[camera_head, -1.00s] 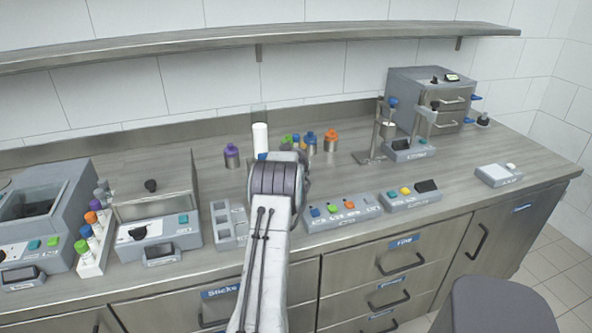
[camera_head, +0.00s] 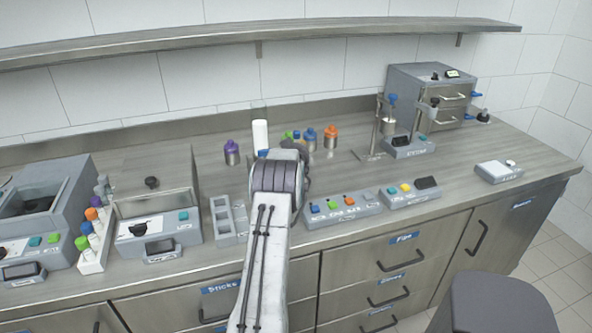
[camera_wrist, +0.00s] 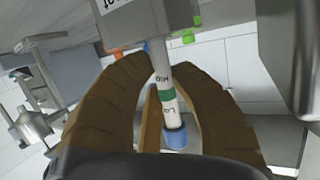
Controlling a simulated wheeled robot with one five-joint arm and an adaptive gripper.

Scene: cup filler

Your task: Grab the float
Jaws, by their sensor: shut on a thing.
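The float (camera_wrist: 166,92) is a slim white tube with a green band, lettering and a blue end, seen in the wrist view. My gripper (camera_wrist: 160,70) has its two brown fingers on either side of the tube, shut on it near its upper part. The blue end (camera_wrist: 175,138) shows between the fingers, nearer the camera. In the head view my arm reaches over the counter and hides the fingers and the float.
On the counter (camera_head: 400,175), a white cylinder (camera_head: 260,135), a purple-topped bottle (camera_head: 231,152) and an orange-topped bottle (camera_head: 330,137) stand behind my arm. Button panels (camera_head: 342,207) lie to its right. A grey tray (camera_head: 228,216) is to its left. A shelf (camera_head: 200,42) runs above.

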